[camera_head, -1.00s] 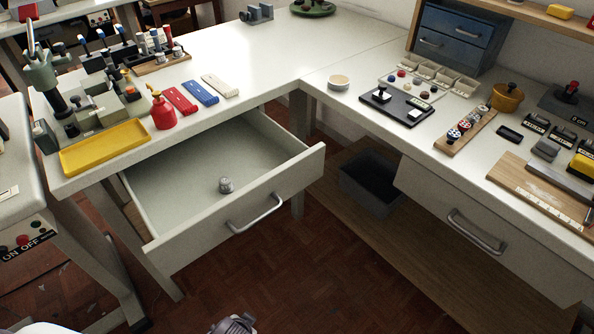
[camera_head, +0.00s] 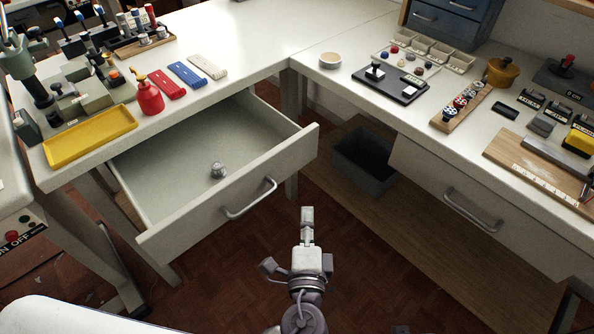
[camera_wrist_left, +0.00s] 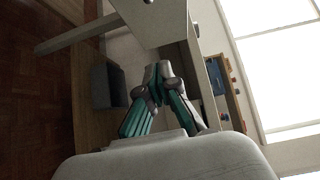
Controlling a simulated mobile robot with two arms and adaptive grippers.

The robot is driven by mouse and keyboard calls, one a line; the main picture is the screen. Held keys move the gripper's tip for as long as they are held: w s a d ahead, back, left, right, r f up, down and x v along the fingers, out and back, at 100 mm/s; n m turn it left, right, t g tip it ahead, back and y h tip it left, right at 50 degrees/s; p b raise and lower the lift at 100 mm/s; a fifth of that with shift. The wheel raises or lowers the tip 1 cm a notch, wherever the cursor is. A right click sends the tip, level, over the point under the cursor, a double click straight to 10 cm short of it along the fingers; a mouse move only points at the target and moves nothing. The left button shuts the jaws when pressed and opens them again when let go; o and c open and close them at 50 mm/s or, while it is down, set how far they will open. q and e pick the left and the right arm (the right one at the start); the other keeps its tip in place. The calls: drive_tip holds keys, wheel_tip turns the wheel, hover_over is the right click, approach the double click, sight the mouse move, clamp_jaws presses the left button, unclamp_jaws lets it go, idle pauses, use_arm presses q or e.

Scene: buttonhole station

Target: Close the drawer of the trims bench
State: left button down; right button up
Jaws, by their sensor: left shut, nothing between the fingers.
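A pale drawer (camera_head: 235,190) stands pulled far out of the left bench (camera_head: 240,55), its bar handle (camera_head: 250,198) on the front panel. A small grey metal piece (camera_head: 218,170) lies inside on the drawer floor. My left gripper (camera_head: 307,214) is in front of the drawer, to the right of and a little below its handle in the head view, apart from it. Its fingers are together and empty; they also show in the left wrist view (camera_wrist_left: 158,75). A second drawer (camera_head: 470,205) under the right bench looks shut. My right gripper is in no view.
A dark grey bin (camera_head: 363,165) stands on a low wooden shelf under the right bench. A yellow tray (camera_head: 90,136) and a red bottle (camera_head: 150,98) stand on the bench above the open drawer. The floor before the drawer is clear.

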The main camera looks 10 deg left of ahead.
use_arm(q)
approach(296, 157)
drive_tip(key=w, duration=0.5)
drive_tip(key=shift+w+a+f+p, duration=0.1)
drive_tip(key=shift+w+a+p, duration=0.2)
drive_tip(key=shift+w, duration=0.35)
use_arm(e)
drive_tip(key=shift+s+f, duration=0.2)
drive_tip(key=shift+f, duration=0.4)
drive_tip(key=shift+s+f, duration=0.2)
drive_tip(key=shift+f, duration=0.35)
